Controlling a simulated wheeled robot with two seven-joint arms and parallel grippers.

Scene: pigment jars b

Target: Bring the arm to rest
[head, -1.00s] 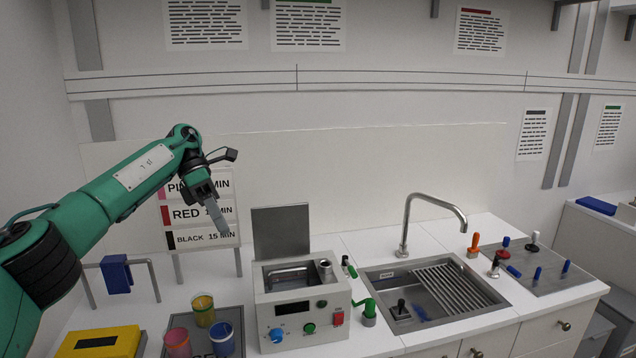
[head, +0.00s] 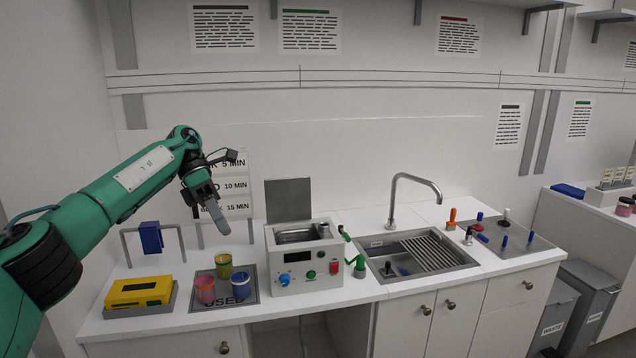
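My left arm comes in from the left. Its gripper (head: 217,217) hangs in the air above the counter, in front of the timing sign (head: 237,186) and over the area of the jars. It points down, and I see its fingers nearly edge-on, so its opening cannot be judged. My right gripper is not in view. Below stand a pink jar (head: 205,290), a yellow-green jar (head: 223,266) and a blue jar (head: 240,285) on a grey tray marked USED (head: 212,304).
A white machine with raised lid (head: 304,272) stands right of the tray. Beyond it are a sink with a rack (head: 436,252) and tall tap (head: 412,181). A yellow device (head: 139,290) and a stand with a blue piece (head: 151,237) are at left. Bins (head: 583,300) stand right.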

